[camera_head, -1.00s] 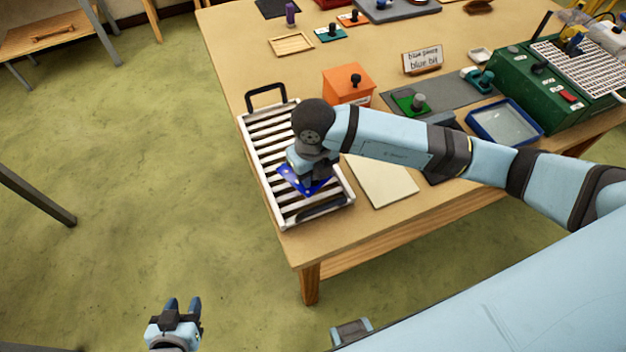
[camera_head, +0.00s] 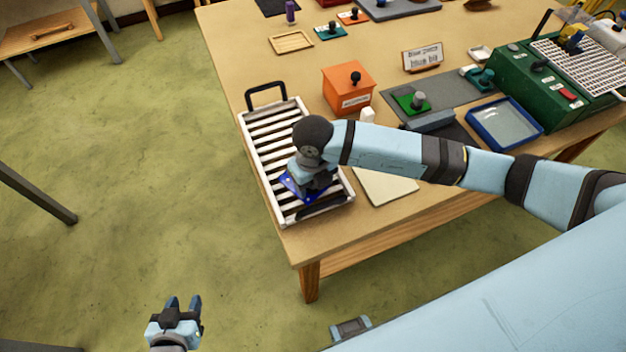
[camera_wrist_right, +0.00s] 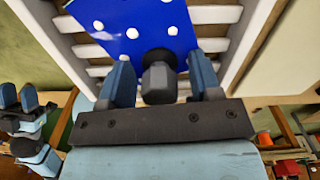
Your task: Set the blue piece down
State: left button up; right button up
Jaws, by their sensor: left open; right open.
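The blue piece (camera_head: 290,187) is a flat blue plate with white dots, lying on the slatted white rack (camera_head: 262,143) at the table's near left corner. In the right wrist view the blue piece (camera_wrist_right: 132,30) rests across the light slats, and its dark knob (camera_wrist_right: 158,80) stands between my right fingers. My right gripper (camera_wrist_right: 160,62) is open, with a gap visible on both sides of the knob. In the head view my right gripper (camera_head: 314,180) hides much of the blue piece. My left gripper (camera_head: 183,303) is open and empty, over the floor.
Further right are a green piece (camera_head: 408,103) on a grey mat, a blue tray (camera_head: 504,124) and a green machine (camera_head: 540,85). A sign (camera_head: 423,58) stands behind.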

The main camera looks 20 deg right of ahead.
jog(key=shift+r, duration=0.1)
jog(key=shift+r, duration=0.25)
notch_tip(320, 180, up, 12)
jog(key=b, duration=0.1)
jog(key=shift+f+b, duration=0.15)
jog(key=shift+b, duration=0.2)
